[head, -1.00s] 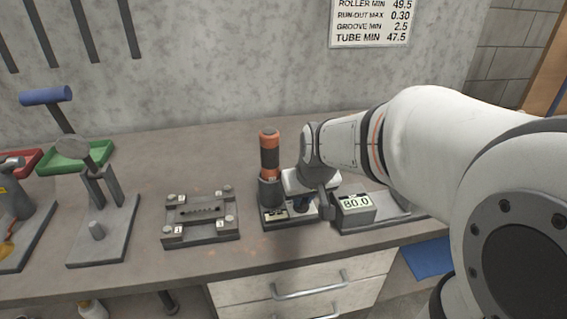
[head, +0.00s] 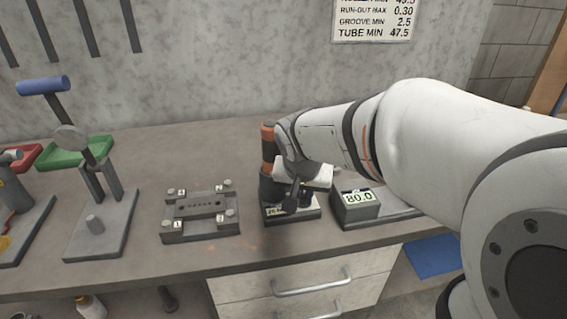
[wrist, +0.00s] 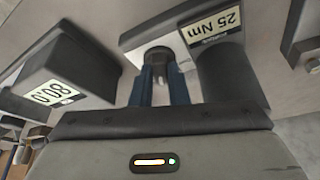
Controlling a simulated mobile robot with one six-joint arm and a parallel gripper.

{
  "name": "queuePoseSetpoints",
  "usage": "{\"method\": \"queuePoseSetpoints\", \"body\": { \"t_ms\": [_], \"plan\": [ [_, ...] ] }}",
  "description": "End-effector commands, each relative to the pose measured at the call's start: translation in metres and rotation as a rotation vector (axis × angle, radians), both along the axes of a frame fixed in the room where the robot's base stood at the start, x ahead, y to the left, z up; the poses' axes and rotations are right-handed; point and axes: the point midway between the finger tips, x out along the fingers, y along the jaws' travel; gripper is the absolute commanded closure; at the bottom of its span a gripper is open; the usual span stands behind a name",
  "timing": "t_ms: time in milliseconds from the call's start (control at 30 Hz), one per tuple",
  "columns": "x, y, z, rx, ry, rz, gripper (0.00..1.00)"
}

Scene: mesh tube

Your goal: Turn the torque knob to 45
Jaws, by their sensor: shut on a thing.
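The torque station is a grey base (head: 303,215) with a label reading 25 Nm (wrist: 215,24); in the head view the label is partly covered. An upright tool with an orange and black handle (head: 267,147) stands in its dark holder. The dark round knob (wrist: 158,57) sits on the base beside the holder. My gripper (wrist: 161,78) has its blue fingers shut on the knob, one on each side. In the head view my gripper (head: 303,197) is over the base, and the arm hides most of the knob.
A grey box with a display reading 80.0 (head: 357,198) stands close to the right. A grey fixture with numbered corner clamps (head: 201,230) lies to the left. Further left are a stand (head: 100,235) and a green tray (head: 60,153). A wall sign (head: 374,20) hangs behind.

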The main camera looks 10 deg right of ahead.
Motion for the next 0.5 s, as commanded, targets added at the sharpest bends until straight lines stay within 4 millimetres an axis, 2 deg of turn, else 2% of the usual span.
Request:
{"method": "queuePoseSetpoints", "body": {
  "t_ms": [267,300,500],
  "plan": [
    [-0.0007,-0.0001,-0.0006,-0.001,0.003,-0.001,1.0],
    [-0.0007,-0.0001,-0.0007,0.0,0.004,-0.001,0.83],
    [-0.0004,-0.0001,-0.0005,0.0,0.003,0.0,0.67]
  ]
}}
